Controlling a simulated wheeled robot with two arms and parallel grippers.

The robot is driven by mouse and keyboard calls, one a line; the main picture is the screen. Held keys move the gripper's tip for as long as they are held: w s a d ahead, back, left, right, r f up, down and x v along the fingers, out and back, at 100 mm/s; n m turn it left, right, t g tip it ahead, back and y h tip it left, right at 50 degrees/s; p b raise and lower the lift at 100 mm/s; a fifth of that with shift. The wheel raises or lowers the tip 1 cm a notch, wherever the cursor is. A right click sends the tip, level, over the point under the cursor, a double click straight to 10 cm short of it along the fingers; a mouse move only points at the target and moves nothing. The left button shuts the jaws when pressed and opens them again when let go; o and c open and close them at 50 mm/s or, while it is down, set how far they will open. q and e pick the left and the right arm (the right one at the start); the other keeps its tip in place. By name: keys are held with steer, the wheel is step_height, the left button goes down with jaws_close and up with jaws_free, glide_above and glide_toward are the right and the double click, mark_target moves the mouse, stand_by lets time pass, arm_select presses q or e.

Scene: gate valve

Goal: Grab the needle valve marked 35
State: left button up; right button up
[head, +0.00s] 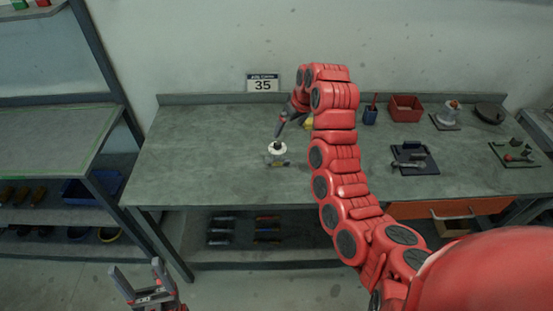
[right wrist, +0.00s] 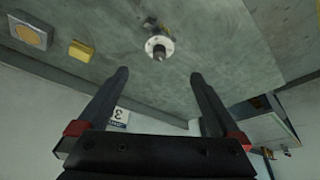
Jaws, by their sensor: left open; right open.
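A small valve with a white round flange and a dark tip (head: 277,150) stands on the grey-green workbench, in front of a sign marked 35 (head: 262,83). In the right wrist view the valve (right wrist: 160,46) lies beyond my fingertips, about midway between their lines. My right gripper (head: 281,130) is just above and behind the valve in the head view. It is open and empty (right wrist: 159,76), apart from the valve. My left gripper (head: 143,285) is open and empty, low in front of the bench. No marking is readable on the valve itself.
The bench (head: 190,160) is clear left of the valve. A yellow object (right wrist: 82,50) and a grey block (right wrist: 32,30) are near it. A red bin (head: 405,108), blue cup (head: 370,115) and dark tray (head: 414,159) stand right of my arm. A shelf (head: 60,140) stands left.

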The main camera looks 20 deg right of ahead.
mark_target(278, 142)
steer(key=b+x, duration=0.1)
steer(key=x, duration=0.6)
steer(key=shift+w+a+f, duration=0.1)
steer(key=shift+w+f, duration=0.3)
steer(key=shift+f, duration=0.4)
steer(key=shift+w+a+f+p, duration=0.15)
steer(key=shift+w+p, duration=0.1)
steer(key=shift+p, duration=0.2)
steer(key=shift+w+a+f+p, duration=0.25)
steer(key=shift+w+f+p, duration=0.4)
steer(key=shift+f+p, duration=0.25)
steer(key=shift+p+x, duration=0.4)
steer(key=shift+x, duration=0.9)
jaws_close()
